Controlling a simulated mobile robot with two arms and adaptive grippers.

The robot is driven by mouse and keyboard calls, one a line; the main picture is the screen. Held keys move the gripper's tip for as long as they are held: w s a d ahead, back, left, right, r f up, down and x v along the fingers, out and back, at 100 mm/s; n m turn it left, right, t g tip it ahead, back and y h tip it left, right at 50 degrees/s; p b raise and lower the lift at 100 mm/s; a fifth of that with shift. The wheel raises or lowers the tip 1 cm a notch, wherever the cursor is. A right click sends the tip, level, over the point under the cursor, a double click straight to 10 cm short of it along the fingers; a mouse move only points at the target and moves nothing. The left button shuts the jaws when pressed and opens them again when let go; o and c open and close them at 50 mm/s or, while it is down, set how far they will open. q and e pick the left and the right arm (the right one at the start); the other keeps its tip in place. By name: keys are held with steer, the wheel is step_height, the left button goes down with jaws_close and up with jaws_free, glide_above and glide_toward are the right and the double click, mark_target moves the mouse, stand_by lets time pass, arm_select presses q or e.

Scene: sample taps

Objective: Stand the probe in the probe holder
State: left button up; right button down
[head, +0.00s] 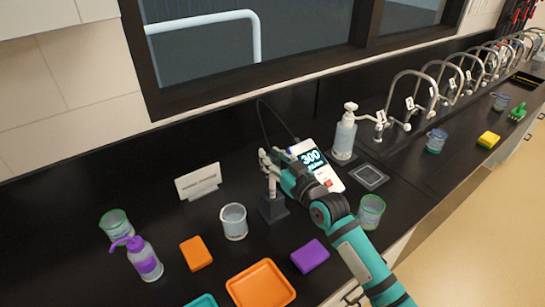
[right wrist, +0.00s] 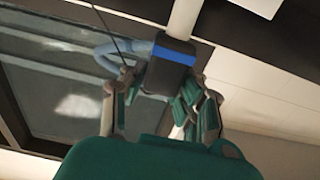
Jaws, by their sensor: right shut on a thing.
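My right gripper (head: 270,164) is shut on the probe, as the right wrist view (right wrist: 160,92) shows. The probe (right wrist: 168,68) there has a dark body with a blue band, a pale shaft and a thin cable. In the head view the fingers and arm mostly hide the probe. The probe holder (head: 273,209), a dark block, stands on the bench just below the gripper; I cannot tell whether the probe's lower end is in it. My left gripper is not in view.
A white meter (head: 313,162) reading 300 is beside the gripper. Beakers (head: 234,222) (head: 370,211), a sign (head: 198,182), a wash bottle (head: 145,260), sponges (head: 196,253) (head: 310,256) and an orange tray (head: 260,287) surround the holder. A soap bottle (head: 344,137) and several taps (head: 405,95) are to the right.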

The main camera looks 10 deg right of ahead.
steer(key=shift+f+b, duration=2.1)
steer(key=shift+f, duration=0.9)
steer(key=shift+c, duration=1.5)
jaws_free()
steer(key=shift+s+d+r+p, duration=0.2)
steer(key=shift+s+d+p, duration=0.05)
steer(key=shift+s+p, duration=0.4)
steer(key=shift+r+p+v, duration=0.15)
steer(key=shift+p+v, duration=0.5)
steer(key=shift+v, duration=0.5)
steer(key=shift+r+p+v, duration=0.2)
steer(key=shift+p+v, duration=0.45)
steer(key=shift+v, duration=0.55)
